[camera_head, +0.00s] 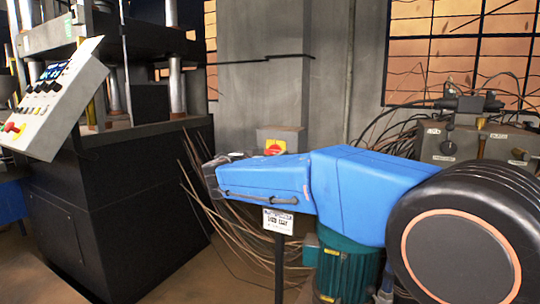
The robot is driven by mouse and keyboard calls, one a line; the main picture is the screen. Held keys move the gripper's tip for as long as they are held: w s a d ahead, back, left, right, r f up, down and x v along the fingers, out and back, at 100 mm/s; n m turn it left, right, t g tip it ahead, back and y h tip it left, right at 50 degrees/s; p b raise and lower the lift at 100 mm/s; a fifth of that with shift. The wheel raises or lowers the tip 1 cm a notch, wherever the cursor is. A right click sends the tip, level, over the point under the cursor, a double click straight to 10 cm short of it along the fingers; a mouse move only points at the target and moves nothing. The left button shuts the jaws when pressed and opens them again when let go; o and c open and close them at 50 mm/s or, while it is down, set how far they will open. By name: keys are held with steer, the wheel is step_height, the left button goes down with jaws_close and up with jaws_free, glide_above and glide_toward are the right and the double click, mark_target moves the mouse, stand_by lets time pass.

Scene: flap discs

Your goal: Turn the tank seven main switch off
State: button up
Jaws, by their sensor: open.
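A red rotary switch on a yellow plate (275,147) is on a small grey box behind the blue arm, near the middle of the view. Its lettering and exact handle angle are too small to tell. Another red and yellow switch (13,128) is low on the tilted control panel at the far left. I cannot read which one is marked tank seven. My blue arm (350,185) reaches in from the right. The dark end at its left tip appears to be my gripper (213,168), left of and below the middle switch, holding nothing visible. Its fingers are hard to make out.
A black press (130,200) with a grey control panel (55,95) stands at left. Loose cables (205,200) hang between it and the arm. A teal motor (345,270) and a white label (278,221) are below the arm. A grey valve block (455,145) is at right.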

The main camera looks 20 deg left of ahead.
steer(key=shift+w, duration=0.15)
steer(key=c, duration=1)
steer(key=shift+c, duration=0.2)
steer(key=shift+n, duration=9.1)
steer(key=shift+f, duration=0.1)
